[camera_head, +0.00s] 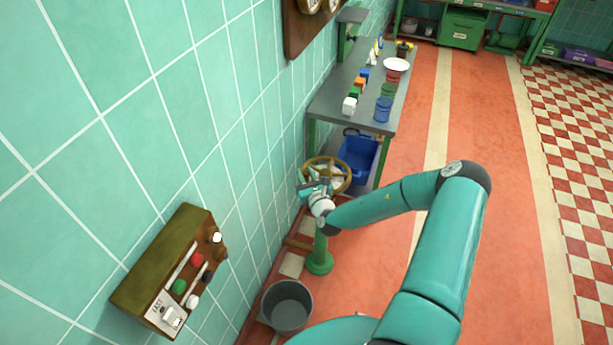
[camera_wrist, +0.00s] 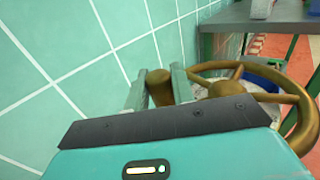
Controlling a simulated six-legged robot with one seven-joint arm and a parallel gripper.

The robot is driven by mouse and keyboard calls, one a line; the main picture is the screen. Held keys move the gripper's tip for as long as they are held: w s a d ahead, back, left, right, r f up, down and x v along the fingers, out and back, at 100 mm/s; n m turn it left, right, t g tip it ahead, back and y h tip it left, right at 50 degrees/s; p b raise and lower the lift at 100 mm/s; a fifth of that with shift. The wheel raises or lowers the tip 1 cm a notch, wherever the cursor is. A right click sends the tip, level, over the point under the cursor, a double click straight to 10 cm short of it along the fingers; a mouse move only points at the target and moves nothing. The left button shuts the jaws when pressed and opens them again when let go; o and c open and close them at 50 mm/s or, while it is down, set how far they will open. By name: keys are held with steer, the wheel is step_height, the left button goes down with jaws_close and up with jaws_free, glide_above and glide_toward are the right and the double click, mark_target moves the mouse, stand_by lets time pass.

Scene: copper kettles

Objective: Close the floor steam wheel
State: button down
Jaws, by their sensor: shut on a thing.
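The floor steam wheel (camera_head: 346,172) is a brass-coloured spoked handwheel on a green post (camera_head: 320,253) beside the tiled wall. In the wrist view the wheel's rim and spokes (camera_wrist: 291,99) fill the right side. My gripper (camera_head: 314,187) is at the wheel's near left side. The wrist view shows my fingers (camera_wrist: 158,88) on either side of a stubby brass handle (camera_wrist: 159,86), shut on it. The handle's lower end and its join to the rim are hidden behind my gripper's body.
A grey bench (camera_head: 339,92) with coloured blocks and cans stands just beyond the wheel, a blue bin (camera_head: 358,157) under it. A grey bucket (camera_head: 287,305) stands on the floor nearer. A switch box (camera_head: 163,268) is on the left wall. Red floor to the right is open.

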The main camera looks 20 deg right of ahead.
steer(key=shift+w+a+r, duration=0.1)
steer(key=shift+a, duration=0.15)
steer(key=c, duration=1.2)
jaws_free()
steer(key=shift+c, duration=0.2)
steer(key=shift+d, duration=0.15)
steer(key=s, duration=1.4)
steer(key=shift+w, duration=0.1)
